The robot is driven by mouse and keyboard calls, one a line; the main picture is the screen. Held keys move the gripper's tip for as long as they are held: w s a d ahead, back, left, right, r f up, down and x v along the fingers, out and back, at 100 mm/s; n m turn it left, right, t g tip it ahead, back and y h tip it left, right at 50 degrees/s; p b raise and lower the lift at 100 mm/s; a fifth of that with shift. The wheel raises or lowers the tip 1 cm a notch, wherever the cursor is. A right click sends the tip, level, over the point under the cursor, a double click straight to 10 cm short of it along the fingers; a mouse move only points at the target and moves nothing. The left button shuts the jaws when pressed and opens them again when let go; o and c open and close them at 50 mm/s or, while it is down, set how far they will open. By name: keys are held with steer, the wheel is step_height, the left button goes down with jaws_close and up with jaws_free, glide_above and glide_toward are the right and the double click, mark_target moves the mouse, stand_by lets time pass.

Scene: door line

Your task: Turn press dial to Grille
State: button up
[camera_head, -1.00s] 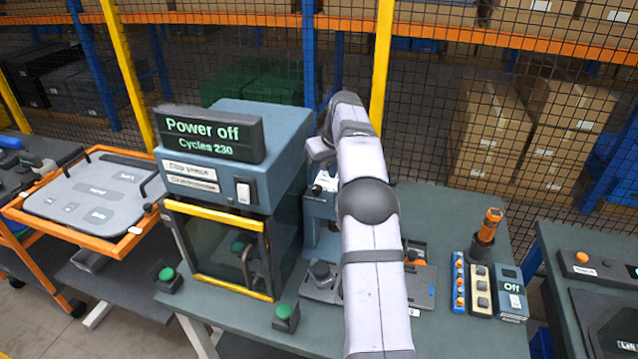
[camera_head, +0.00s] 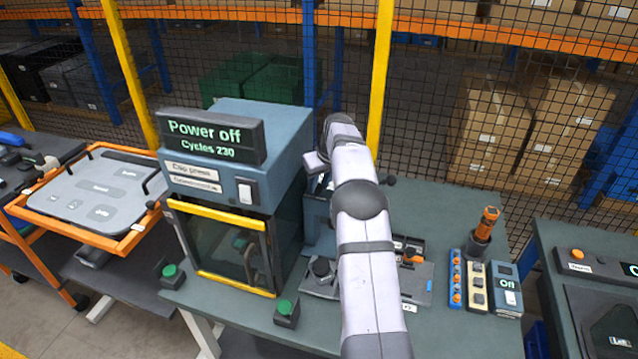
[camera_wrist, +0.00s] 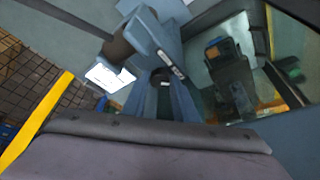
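The press (camera_head: 262,140) is a blue-grey box machine with a glass door (camera_head: 222,245) framed in yellow. Its display (camera_head: 212,135) reads "Power off" and "Cycles 230", and a white rocker switch (camera_head: 245,191) is on its front. I cannot make out a dial marked Grille in the head view; my arm covers the area right of the press. In the wrist view a dark brown rounded part (camera_wrist: 118,48) stands out beside a white label, and a dark round part (camera_wrist: 160,76) lies near the middle; I cannot tell whether either is the dial. My gripper's fingers do not show in either view.
A fixture with a black knob (camera_head: 321,268) sits right of the press. Green buttons (camera_head: 285,307) stand at the table's front. An orange-handled tool (camera_head: 487,222) and small switch boxes (camera_head: 506,290) are at the right. An orange-framed tray (camera_head: 130,238) is on the left.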

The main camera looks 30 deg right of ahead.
steer(key=shift+r+p, duration=0.15)
steer(key=shift+p, duration=0.2)
steer(key=shift+c, duration=0.4)
steer(key=shift+d+r+n+y+p, duration=0.1)
steer(key=shift+n+y+p, duration=0.2)
steer(key=shift+n+p, duration=0.55)
steer(key=shift+d+n+p, duration=0.1)
steer(key=shift+n+p, duration=0.45)
steer(key=shift+p, duration=0.15)
steer(key=shift+y, duration=0.3)
steer(key=o, duration=1)
steer(key=shift+f, duration=0.2)
steer(key=shift+o, duration=0.2)
steer(key=shift+s+r+b, duration=0.2)
steer(key=shift+r+b, duration=0.35)
steer(key=shift+b, duration=0.1)
steer(key=b+v, duration=0.2)
steer(key=v, duration=0.4)
